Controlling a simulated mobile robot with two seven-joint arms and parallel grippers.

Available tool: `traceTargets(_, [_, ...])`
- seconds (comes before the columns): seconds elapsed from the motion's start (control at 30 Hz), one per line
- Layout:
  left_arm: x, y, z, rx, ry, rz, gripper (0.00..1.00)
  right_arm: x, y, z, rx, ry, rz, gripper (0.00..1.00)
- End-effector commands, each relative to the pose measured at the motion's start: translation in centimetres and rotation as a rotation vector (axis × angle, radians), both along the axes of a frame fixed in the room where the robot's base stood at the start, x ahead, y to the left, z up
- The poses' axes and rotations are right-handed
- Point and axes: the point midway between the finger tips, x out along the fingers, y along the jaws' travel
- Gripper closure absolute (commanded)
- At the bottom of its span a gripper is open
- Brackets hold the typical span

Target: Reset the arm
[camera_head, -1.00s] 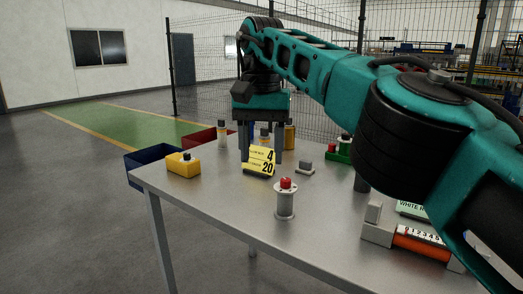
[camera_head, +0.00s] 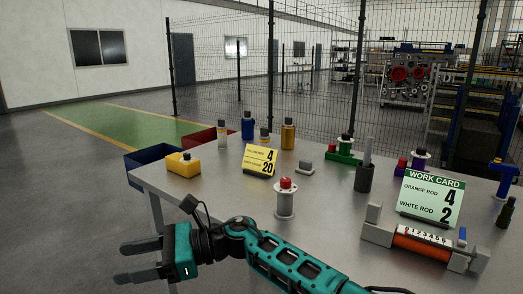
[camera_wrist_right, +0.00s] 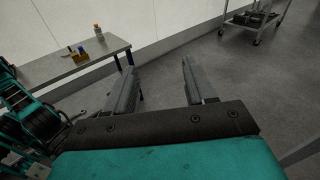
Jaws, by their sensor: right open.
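My right arm comes in from the bottom right of the head view, and its teal wrist and gripper (camera_head: 138,259) point left in front of the table's near left edge. The two grey fingers are apart and nothing is between them. The gripper is clear of the table's objects. In the right wrist view the open fingers (camera_wrist_right: 158,85) frame grey floor. My left gripper is not in view.
The metal table (camera_head: 238,200) holds a yellow block (camera_head: 183,166), a yellow card (camera_head: 260,160), a red-topped post (camera_head: 286,200), a green work card (camera_head: 430,198) and an orange roller (camera_head: 420,245). A blue bin (camera_head: 150,163) and red bin (camera_head: 203,137) stand beyond its left end. Wire fencing stands behind.

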Motion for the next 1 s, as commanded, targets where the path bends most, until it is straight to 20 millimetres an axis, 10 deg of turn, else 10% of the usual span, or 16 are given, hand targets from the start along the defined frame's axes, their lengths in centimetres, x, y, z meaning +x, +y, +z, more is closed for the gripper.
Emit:
traceTargets(0.37, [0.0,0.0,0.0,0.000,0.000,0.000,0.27,2.6,-7.5,-2.5,0.508,1.218,-0.434,0.45])
traceTargets(0.63, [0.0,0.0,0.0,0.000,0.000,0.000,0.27,2.1,-19.4,-11.1,0.907,2.063,-0.631,0.45])
traceTargets(0.87, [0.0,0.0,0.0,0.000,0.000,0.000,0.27,-3.8,-29.3,-19.0,1.317,2.660,-0.718,0.45])
traceTargets(0.9, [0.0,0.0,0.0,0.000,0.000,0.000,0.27,-5.0,-30.6,-20.0,-1.375,-2.719,0.720,0.45])
traceTargets(1.0, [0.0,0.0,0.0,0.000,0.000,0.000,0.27,-8.2,-33.5,-22.0,-1.340,-2.505,0.634,0.45])
